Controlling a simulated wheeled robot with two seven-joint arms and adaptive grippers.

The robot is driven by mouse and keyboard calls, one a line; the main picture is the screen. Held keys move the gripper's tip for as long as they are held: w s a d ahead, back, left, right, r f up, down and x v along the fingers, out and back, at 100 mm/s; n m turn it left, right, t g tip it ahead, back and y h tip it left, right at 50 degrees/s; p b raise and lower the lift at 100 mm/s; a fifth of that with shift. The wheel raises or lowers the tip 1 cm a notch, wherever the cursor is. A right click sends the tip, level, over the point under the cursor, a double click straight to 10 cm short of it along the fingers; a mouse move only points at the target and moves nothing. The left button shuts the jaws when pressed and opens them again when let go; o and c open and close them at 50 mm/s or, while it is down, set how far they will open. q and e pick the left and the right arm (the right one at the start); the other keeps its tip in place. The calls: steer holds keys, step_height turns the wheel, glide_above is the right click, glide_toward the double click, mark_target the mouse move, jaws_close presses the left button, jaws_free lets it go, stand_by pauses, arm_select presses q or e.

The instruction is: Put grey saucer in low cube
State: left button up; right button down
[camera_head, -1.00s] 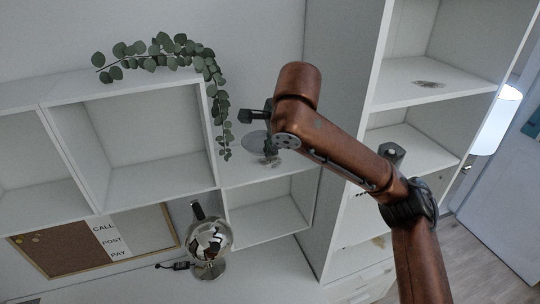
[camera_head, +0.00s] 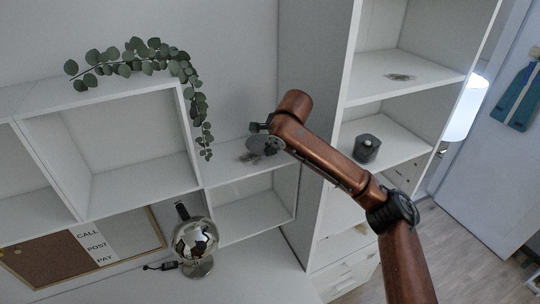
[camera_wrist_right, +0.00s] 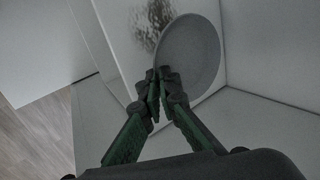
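The grey saucer (camera_wrist_right: 195,55) is tilted, with its rim between the fingertips of my right gripper (camera_wrist_right: 160,82) in the right wrist view. The fingers are closed on it. In the head view the saucer (camera_head: 262,145) shows small below my right gripper (camera_head: 261,129), above the ledge with a dark patch. A low open cube (camera_head: 255,212) lies under that ledge and looks empty. Whether the saucer touches the ledge, I cannot tell. My left gripper is not in view.
A larger open cube (camera_head: 110,145) stands to the left, with a leafy garland (camera_head: 135,58) over it. A tall shelf on the right holds a dark pot (camera_head: 366,148). A corkboard (camera_head: 50,262) is at lower left.

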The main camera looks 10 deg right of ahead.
step_height(320, 180, down, 3)
steer(key=shift+r, duration=0.15)
steer(key=c, duration=2.4)
jaws_free()
steer(key=shift+s+r, duration=0.1)
steer(key=shift+r, duration=0.1)
steer(key=b+v, duration=0.1)
steer(key=v, duration=1)
steer(key=shift+s+r, duration=0.2)
steer(key=shift+s, duration=0.05)
steer(key=shift+d, duration=0.1)
